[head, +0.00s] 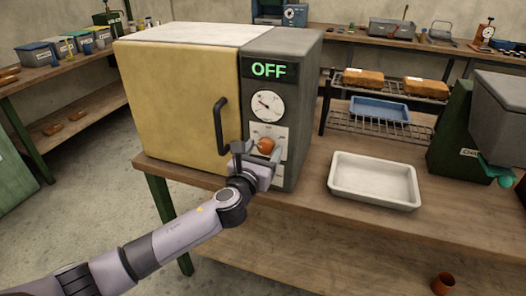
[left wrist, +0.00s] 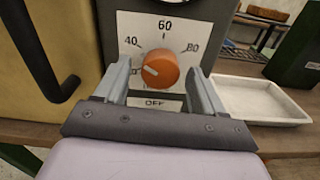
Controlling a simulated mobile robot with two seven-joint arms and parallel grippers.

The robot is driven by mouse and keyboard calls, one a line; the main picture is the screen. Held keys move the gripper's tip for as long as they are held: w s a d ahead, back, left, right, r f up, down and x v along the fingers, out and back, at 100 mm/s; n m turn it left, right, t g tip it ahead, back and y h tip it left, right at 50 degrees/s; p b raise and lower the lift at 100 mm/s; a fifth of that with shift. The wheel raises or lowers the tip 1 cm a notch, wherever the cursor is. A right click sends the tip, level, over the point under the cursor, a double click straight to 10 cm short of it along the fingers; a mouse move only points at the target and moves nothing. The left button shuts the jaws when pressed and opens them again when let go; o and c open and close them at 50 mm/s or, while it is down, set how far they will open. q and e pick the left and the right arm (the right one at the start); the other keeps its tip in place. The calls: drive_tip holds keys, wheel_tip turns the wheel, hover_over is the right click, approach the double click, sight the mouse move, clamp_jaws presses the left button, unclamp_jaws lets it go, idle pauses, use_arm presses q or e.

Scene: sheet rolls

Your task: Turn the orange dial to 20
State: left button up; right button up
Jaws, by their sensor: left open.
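The orange dial (head: 265,146) is on the grey front panel of the yellow-doored oven (head: 180,98). In the left wrist view the dial (left wrist: 160,68) has a white line pointing left and slightly up, below the 40 mark. The marks 40, 60, 80 and OFF show; the scale at lower left is partly hidden by a finger. The display (head: 269,70) reads OFF. My left gripper (head: 256,153) is open, with a finger on each side of the dial; contact cannot be told. My right gripper is not in view.
The oven's black door handle (head: 221,122) is just left of the dial. A white tray (head: 374,181) lies on the wooden bench to the right. Beyond it are a wire rack (head: 388,128) and a green machine (head: 455,137).

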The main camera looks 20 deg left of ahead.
use_arm(q)
drive_tip(key=shift+w, duration=0.15)
drive_tip(key=c, duration=1.1)
drive_tip(key=shift+o, duration=0.2)
drive_tip(key=shift+n, duration=0.4)
drive_tip(key=n, duration=0.5)
drive_tip(key=shift+d+f+n, duration=0.1)
drive_tip(key=shift+n, duration=0.2)
drive_tip(key=n+b, duration=0.1)
drive_tip(key=n, duration=0.4)
drive_tip(key=shift+n, duration=0.4)
